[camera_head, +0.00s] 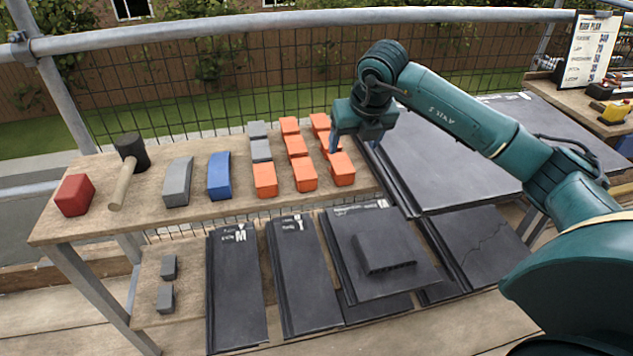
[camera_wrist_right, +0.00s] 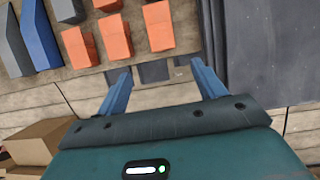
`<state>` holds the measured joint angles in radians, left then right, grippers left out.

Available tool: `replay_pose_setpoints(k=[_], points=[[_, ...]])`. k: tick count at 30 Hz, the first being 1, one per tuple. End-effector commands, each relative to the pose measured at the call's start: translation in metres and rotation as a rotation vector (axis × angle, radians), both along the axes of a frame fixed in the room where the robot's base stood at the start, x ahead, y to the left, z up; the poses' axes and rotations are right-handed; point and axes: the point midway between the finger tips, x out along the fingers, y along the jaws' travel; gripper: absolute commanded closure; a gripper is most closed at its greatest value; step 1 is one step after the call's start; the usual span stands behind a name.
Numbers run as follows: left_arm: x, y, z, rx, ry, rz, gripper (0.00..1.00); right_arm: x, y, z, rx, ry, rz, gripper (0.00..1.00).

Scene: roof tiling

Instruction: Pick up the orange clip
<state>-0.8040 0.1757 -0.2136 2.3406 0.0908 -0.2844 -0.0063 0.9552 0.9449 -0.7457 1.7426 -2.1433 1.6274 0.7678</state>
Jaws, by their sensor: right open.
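Several orange clips stand in rows on the wooden bench; the front right orange clip (camera_head: 342,169) is at the right end of the front row. In the right wrist view, an orange clip (camera_wrist_right: 158,25) lies past the fingertips, with more to its left. My right gripper (camera_head: 354,145) is over the right end of the rows and partly hides the clips behind it. Its two blue fingers are spread, with no clip between them (camera_wrist_right: 163,78) in the wrist view. My left gripper is not in view.
Left of the clips are a blue piece (camera_head: 219,176), a grey piece (camera_head: 177,182), a mallet (camera_head: 131,153) and a red block (camera_head: 74,195). Grey clips (camera_head: 261,150) stand behind the front row. Dark tiles (camera_head: 238,290) lie on the lower shelf; a large dark panel (camera_head: 450,155) is right.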

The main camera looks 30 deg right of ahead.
Motion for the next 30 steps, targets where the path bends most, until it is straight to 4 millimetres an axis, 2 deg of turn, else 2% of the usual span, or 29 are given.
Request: replay_pose_setpoints(k=[1,4,12,20,27,30], points=[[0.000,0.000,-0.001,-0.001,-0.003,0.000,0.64,0.001,-0.006,-0.001,-0.019,-0.001,-0.017,0.31],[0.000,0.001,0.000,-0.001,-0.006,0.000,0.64,0.006,-0.010,-0.012,-0.025,0.001,-0.024,0.31],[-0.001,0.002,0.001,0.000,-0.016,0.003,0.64,0.025,-0.012,-0.058,-0.022,0.000,-0.020,0.31],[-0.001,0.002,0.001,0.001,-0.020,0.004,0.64,0.032,-0.013,-0.076,-0.021,-0.001,-0.017,0.31],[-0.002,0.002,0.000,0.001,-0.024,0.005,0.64,0.045,-0.014,-0.110,-0.021,0.000,-0.017,0.31],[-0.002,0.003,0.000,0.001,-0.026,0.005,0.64,0.048,-0.015,-0.117,-0.021,-0.002,-0.018,0.31]])
